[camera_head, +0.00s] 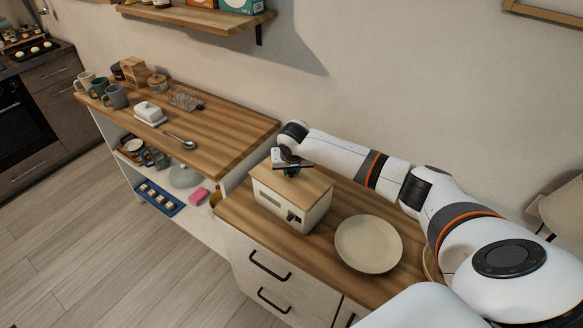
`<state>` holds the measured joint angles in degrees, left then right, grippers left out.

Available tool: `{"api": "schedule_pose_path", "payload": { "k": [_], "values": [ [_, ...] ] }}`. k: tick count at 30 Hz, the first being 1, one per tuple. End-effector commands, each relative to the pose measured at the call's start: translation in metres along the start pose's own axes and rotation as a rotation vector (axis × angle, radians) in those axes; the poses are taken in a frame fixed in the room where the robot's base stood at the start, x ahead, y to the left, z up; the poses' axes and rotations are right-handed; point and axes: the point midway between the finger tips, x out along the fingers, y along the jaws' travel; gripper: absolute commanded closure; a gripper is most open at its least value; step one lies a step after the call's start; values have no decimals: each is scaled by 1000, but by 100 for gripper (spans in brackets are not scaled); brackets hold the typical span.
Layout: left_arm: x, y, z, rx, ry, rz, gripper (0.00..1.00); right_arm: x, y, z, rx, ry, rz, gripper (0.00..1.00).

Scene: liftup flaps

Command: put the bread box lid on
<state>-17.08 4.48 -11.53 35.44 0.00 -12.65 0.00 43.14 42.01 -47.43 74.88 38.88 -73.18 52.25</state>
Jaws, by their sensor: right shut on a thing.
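The bread box (278,205) is a white box standing on the wooden top of the near cabinet. Its flat wooden lid (305,186) lies over the top of the box, roughly lined up with the walls. I cannot tell whether it sits fully flush. My right gripper (291,172) is above the lid's far part, its arm reaching in from the right, and it is shut on the lid. The gripped spot is small and partly hidden by the gripper. My left gripper is not in view.
A round beige plate (368,244) lies right of the box. The near cabinet (240,211) has drawers below. A second counter (215,113) at the left holds mugs, a butter dish (149,112) and a spoon (181,141). A wall shelf (196,17) hangs above.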

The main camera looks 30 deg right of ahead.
Motion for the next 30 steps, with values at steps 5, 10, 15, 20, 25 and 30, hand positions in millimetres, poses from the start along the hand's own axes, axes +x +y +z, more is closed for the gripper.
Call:
{"api": "schedule_pose_path", "payload": {
  "k": [5,10,15,20,25,30],
  "values": [
    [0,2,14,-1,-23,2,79,2,0,0,0,-2,0,100],
    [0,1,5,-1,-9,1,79,4,0,-1,0,-1,0,100],
    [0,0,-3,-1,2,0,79,5,-1,-2,0,0,-1,58],
    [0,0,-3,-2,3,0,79,5,0,-2,0,-1,-1,54],
    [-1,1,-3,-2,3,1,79,3,0,-1,0,-1,-1,54],
    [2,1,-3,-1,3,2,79,-14,0,0,-1,-3,2,54]
  ]
}}
